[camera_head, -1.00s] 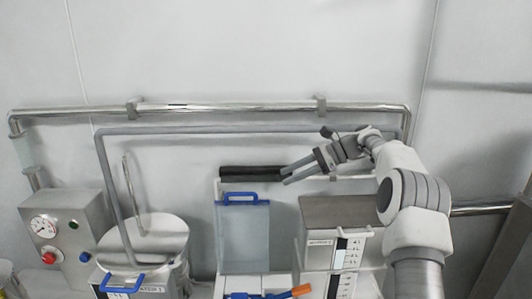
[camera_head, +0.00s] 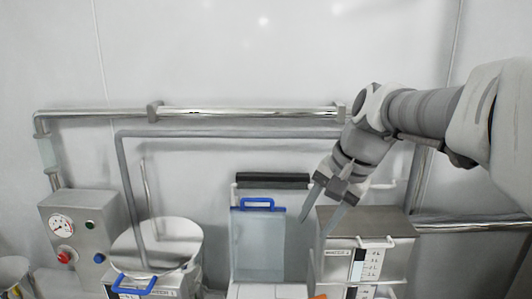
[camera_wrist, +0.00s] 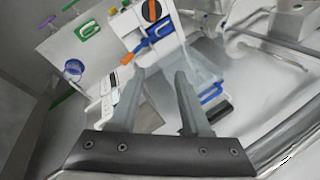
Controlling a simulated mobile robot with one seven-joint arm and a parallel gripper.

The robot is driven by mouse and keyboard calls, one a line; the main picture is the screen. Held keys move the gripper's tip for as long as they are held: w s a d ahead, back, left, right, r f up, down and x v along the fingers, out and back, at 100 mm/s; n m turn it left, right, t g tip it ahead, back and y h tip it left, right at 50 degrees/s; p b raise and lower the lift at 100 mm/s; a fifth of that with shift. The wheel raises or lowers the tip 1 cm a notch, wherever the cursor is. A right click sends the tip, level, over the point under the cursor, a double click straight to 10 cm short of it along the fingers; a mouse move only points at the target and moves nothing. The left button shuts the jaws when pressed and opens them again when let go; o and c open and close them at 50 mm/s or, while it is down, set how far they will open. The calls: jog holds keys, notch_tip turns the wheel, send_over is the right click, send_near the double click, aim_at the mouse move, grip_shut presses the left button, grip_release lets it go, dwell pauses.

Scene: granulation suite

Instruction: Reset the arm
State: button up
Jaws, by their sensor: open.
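My gripper (camera_head: 322,205) is open and empty in the head view, with its two grey fingers pointing down and to the left. It hangs in front of the wall, above and beside the grey box (camera_head: 372,221) with a label scale. My arm comes in from the right edge. In the wrist view, my gripper's fingers (camera_wrist: 160,80) are apart with nothing between them. Whether the fingertips clear the box in depth is hard to tell.
A translucent panel with a blue handle (camera_head: 258,204) stands left of the gripper. Further left are a steel vessel (camera_head: 157,243) with a bent pipe and a control box with a gauge (camera_head: 80,236). A steel rail (camera_head: 240,112) runs along the wall. The upper wall is clear.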

jog(key=s+d+f+n+t+h, duration=0.1)
jog(key=s+d+f+n, duration=0.1)
jog(key=s, duration=0.6)
jog(key=s+d+f+n+t+h+b, duration=0.1)
jog(key=s+d+f+n+h, duration=0.1)
jog(key=s+f+n, duration=0.2)
jog(key=s+f, duration=0.2)
jog(key=s, duration=0.2)
jog(key=shift+s+d+n+t, duration=0.15)
jog(key=shift+d+n+t, duration=0.25)
dwell(0.7)
